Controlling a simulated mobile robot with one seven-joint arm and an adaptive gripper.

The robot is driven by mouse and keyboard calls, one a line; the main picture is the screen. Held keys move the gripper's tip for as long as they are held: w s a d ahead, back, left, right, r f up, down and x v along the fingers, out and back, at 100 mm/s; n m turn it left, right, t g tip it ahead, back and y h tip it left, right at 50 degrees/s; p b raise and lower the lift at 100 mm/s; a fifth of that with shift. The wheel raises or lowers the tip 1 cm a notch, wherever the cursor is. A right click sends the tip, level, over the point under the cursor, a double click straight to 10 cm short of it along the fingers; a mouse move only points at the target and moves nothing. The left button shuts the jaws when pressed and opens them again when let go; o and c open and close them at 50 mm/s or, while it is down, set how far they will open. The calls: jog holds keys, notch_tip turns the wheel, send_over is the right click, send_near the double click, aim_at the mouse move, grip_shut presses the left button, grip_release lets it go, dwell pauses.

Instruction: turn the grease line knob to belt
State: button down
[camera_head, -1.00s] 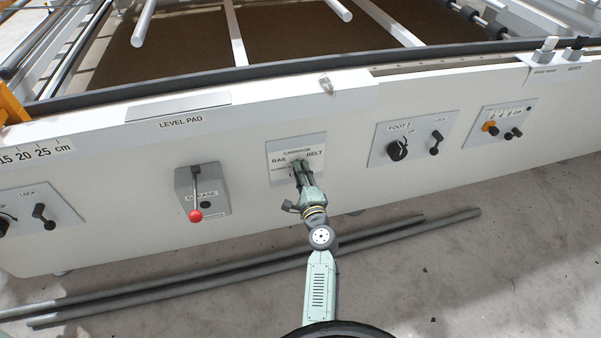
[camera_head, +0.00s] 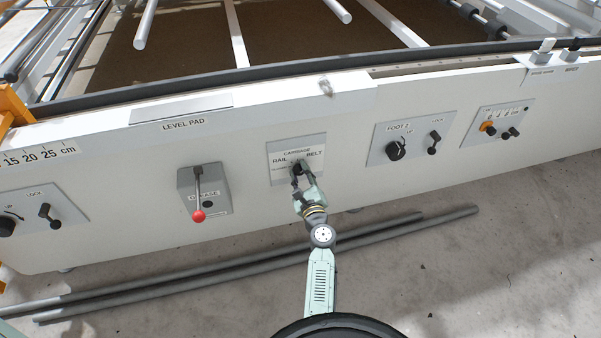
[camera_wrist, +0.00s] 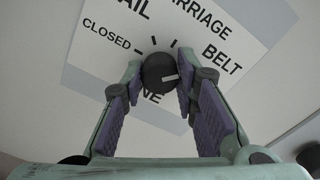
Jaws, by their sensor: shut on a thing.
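The grease line knob (camera_head: 298,167) is a round black knob on the white carriage plate (camera_head: 284,148). RAIL is printed at its upper left and BELT at its right. In the wrist view the knob (camera_wrist: 158,72) has a white mark on its right side, pointing right, a little below the word BELT. CLOSED is printed to its left, and a word under it is partly hidden by my fingers. My gripper (camera_head: 302,173) is shut on the knob, with one purple-padded finger on each side in the wrist view (camera_wrist: 160,84).
A grey box with a red-tipped lever (camera_head: 198,214) stands left of the plate. The FOOT 2 panel (camera_head: 411,135) and another panel of small knobs (camera_head: 498,118) are to the right. Dark pipes (camera_head: 250,262) lie on the floor below.

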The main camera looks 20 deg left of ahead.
jog(key=shift+r+m, duration=0.1)
jog(key=shift+m, duration=0.2)
jog(key=c, duration=1.3)
grip_release()
jog(key=v, duration=0.7)
jog(key=shift+s+d, duration=0.15)
jog(key=shift+s, duration=0.05)
